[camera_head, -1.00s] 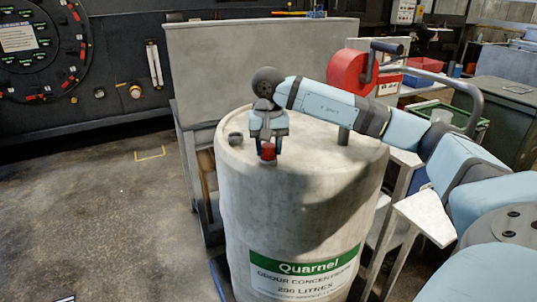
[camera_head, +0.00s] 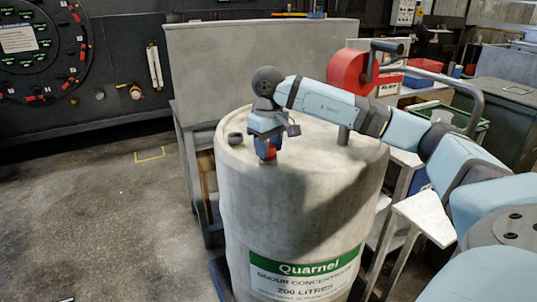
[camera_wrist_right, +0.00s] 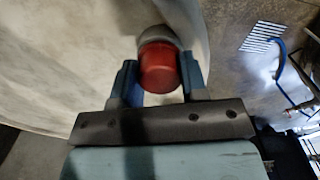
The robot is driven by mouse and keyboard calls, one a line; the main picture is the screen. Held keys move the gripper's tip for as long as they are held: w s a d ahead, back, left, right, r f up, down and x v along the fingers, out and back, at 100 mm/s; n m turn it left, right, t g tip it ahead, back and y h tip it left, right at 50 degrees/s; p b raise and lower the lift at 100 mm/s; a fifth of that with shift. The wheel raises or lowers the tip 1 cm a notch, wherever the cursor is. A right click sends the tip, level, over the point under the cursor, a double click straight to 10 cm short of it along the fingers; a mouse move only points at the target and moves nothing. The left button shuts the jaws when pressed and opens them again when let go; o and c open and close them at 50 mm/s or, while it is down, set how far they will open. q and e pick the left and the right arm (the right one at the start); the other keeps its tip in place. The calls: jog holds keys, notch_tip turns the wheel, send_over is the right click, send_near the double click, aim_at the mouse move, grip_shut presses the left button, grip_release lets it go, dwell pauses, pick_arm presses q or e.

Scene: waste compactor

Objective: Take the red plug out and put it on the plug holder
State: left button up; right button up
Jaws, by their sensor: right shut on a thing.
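The red plug (camera_head: 267,150) is at the near edge of the top of the grey drum (camera_head: 300,215). My right gripper (camera_head: 265,145) comes down over it and is shut on it, with a blue finger on each side. In the right wrist view the red plug (camera_wrist_right: 158,70) sits between the fingers, with a grey round collar (camera_wrist_right: 157,35) directly behind it. I cannot tell whether the plug is still seated in that collar. I cannot tell for sure which thing is the plug holder. My left gripper is not in view.
A dark round fitting (camera_head: 235,139) stands on the drum top left of my gripper, and a grey post (camera_head: 343,135) stands at the right. A grey panel (camera_head: 260,65) rises behind the drum. A red reel (camera_head: 350,71) is behind my arm. Floor at the left is clear.

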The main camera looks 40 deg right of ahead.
jog(key=n, duration=0.2)
jog(key=shift+n, duration=0.4)
jog(key=shift+f+n+b, duration=0.15)
jog(key=shift+n+b, duration=0.4)
jog(key=shift+n, duration=0.05)
jog(key=n+b, duration=0.1)
jog(key=b, duration=0.2)
jog(key=shift+b, duration=0.35)
jog(key=o, duration=1.1)
